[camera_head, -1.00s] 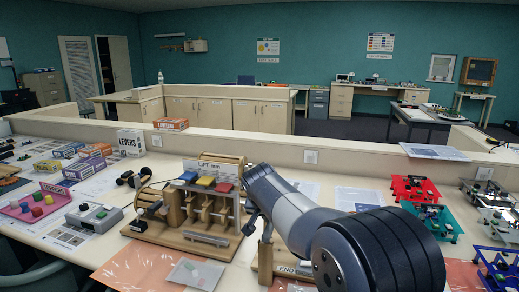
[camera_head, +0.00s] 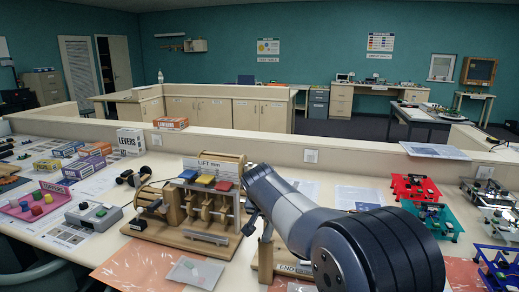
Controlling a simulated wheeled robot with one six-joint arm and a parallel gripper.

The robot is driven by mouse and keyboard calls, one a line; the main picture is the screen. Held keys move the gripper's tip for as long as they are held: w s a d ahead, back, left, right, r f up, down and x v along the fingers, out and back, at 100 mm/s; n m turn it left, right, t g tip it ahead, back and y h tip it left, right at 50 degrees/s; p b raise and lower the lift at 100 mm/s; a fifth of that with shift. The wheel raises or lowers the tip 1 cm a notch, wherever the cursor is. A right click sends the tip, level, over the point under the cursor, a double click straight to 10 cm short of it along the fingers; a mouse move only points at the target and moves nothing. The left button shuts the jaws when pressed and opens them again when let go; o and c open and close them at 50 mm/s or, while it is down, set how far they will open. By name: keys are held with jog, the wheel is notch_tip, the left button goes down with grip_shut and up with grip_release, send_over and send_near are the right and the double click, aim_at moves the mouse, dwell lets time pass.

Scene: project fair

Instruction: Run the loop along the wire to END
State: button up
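The wire-game base (camera_head: 262,272) is a wooden block at the lower middle with a wooden post (camera_head: 265,248) on it. Its END label (camera_head: 288,267) shows partly, cut off by my arm. The wire and the loop are hidden behind my arm or too small to make out. My gripper (camera_head: 250,210) shows only as a small dark part at the left edge of my arm, above the post. Its fingertips are not clear, so I cannot see whether it is open or holds the loop.
A wooden lever machine marked LIFT mm (camera_head: 205,238) stands close on the left. Red (camera_head: 415,187) and green (camera_head: 440,222) circuit stands are on the right. A low partition (camera_head: 345,153) runs behind.

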jog(key=o, duration=0.9)
jog(key=shift+o, duration=0.5)
jog(key=shift+r+p, duration=3.1)
jog(key=shift+r, duration=0.95)
jog(key=shift+f, duration=0.1)
notch_tip(320, 180, down, 7)
jog(key=b, duration=0.5)
jog(key=shift+r, duration=0.2)
